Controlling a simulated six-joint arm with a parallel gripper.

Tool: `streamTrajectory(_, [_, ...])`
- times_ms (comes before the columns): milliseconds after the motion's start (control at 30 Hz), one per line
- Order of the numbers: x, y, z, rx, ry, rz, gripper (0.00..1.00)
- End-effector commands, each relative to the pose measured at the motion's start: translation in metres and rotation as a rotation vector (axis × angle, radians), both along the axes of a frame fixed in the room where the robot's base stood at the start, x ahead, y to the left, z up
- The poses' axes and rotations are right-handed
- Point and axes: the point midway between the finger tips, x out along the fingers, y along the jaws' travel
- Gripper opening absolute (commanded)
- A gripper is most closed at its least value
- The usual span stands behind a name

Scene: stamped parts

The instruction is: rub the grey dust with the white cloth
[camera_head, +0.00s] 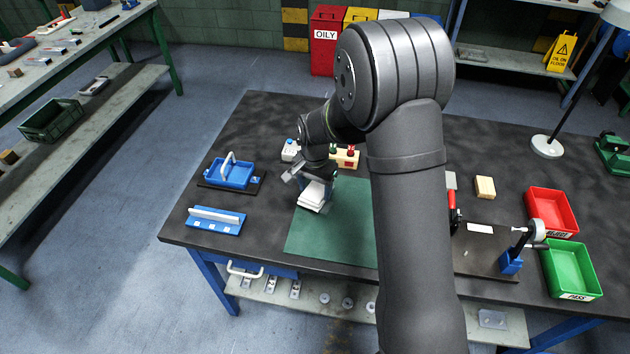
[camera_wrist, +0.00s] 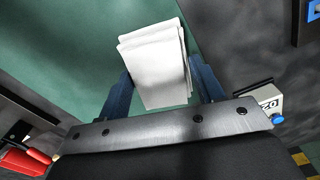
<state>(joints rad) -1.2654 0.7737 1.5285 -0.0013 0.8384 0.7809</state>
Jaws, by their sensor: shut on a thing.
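The white cloth (camera_head: 312,196) is a folded pad at the left part of the green mat (camera_head: 335,240). My gripper (camera_head: 318,184) is shut on the cloth from above. In the wrist view, the cloth (camera_wrist: 155,62) sits between the two dark blue fingers of my gripper (camera_wrist: 160,88), with the green mat (camera_wrist: 60,45) beneath. I cannot tell whether the cloth touches the mat. I cannot make out the grey dust in either view; my arm hides part of the mat's right side.
A blue tray with a handle (camera_head: 232,174) and a blue rack (camera_head: 215,220) lie left of the mat. A small white box with a blue knob (camera_head: 290,150) stands behind.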

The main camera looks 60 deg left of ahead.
Motion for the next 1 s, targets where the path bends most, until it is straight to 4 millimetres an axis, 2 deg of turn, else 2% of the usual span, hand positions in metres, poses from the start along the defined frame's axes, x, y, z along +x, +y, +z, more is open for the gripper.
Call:
streamTrajectory(267, [0.000,-0.001,-0.032,-0.004,0.001,0.000,0.40])
streamTrajectory(300, [0.003,-0.004,-0.029,0.000,0.000,-0.002,0.36])
streamTrajectory(700, [0.020,-0.036,-0.032,-0.003,0.001,-0.002,0.36])
streamTrajectory(1000, [0.006,-0.011,-0.033,-0.002,0.001,0.001,0.36])
